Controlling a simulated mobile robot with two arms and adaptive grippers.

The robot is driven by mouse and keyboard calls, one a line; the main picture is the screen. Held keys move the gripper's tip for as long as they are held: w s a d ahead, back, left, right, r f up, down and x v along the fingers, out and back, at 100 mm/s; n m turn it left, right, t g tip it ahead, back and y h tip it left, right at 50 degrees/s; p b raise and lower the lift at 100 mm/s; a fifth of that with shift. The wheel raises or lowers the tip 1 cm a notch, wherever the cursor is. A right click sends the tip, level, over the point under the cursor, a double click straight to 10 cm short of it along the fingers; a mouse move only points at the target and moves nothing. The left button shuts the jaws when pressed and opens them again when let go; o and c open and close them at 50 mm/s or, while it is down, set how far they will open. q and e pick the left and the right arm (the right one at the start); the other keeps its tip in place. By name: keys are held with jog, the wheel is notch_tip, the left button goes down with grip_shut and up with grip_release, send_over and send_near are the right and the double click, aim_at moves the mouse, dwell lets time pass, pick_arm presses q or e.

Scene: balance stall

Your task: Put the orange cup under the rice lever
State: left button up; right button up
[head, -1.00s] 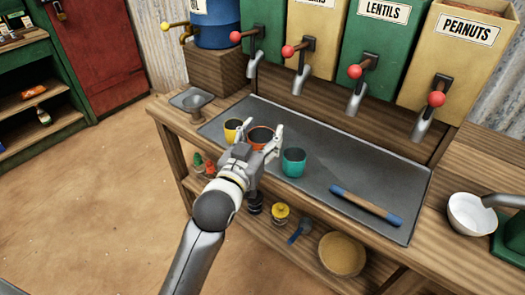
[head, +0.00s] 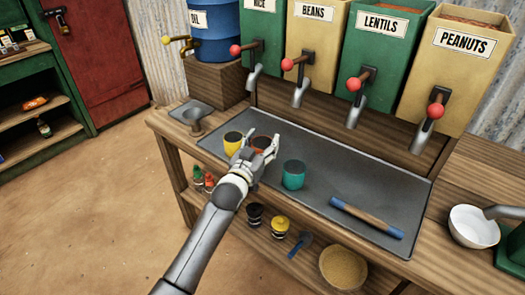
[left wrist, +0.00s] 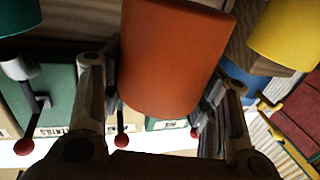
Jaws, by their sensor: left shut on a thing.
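The orange cup (head: 259,143) is between the fingers of my left gripper (head: 263,141), which is shut on it. In the head view the fingers hide most of the cup. In the left wrist view the orange cup (left wrist: 172,55) fills the middle, with a finger on each side. I cannot tell clearly whether it is off the tray. The rice lever (head: 236,50) has a red ball and sits on the green rice bin (head: 262,30). Its grey spout (head: 253,77) is beyond the cup, above the tray's back edge. My right gripper is not in view.
The yellow cup (head: 232,145) stands just left of the gripper, and the teal cup (head: 293,175) stands to the right. A rolling-pin-like rod (head: 366,217) lies on the grey tray (head: 320,160). A white bowl (head: 474,227) stands at the right. The tray below the spouts is clear.

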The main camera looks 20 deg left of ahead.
pick_arm(q)
jog(key=shift+w+a+f, duration=0.1)
jog(key=shift+w+f, duration=0.1)
jog(key=shift+f, duration=0.4)
jog(key=shift+w+f, duration=0.2)
jog(key=shift+f, duration=0.4)
jog(key=shift+f+p, duration=0.35)
jog(key=shift+f, duration=0.25)
jog(key=shift+f, duration=0.1)
jog(key=shift+f, duration=0.15)
jog(key=o, duration=1.1)
jog(key=shift+b, duration=0.3)
jog(key=s, duration=0.7)
jog(key=s+a, duration=0.1)
jog(key=s, duration=0.2)
jog(key=shift+s+a+r, duration=0.1)
jog(key=shift+s+r, duration=0.1)
jog(key=shift+s, duration=0.2)
